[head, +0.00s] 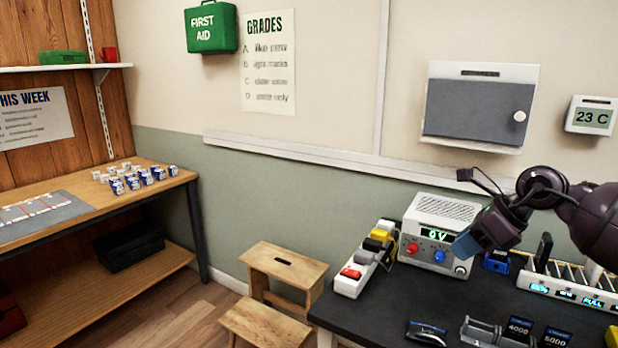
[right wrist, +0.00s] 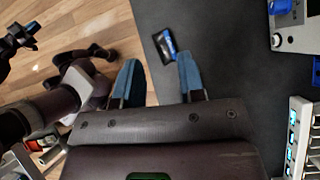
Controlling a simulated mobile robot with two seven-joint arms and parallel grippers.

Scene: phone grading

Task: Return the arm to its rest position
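My right arm comes in from the right in the head view. Its gripper (head: 475,240) hangs above the black table (head: 385,315), in front of a grey-white power supply (head: 440,225). In the right wrist view the gripper's two blue fingers (right wrist: 158,78) stand apart with nothing held between them. A small black-and-blue item (right wrist: 163,46) lies on the table beyond and below the fingertips. It seems to be the black block (head: 427,332) at the table's front in the head view.
A white power strip (head: 362,262) with a red and a yellow piece stands left of the supply. A white slotted rack (head: 570,285) and labelled black packs (head: 518,328) are at the right. A wooden step stool (head: 285,262) stands left of the table. A cabinet (head: 477,107) hangs above.

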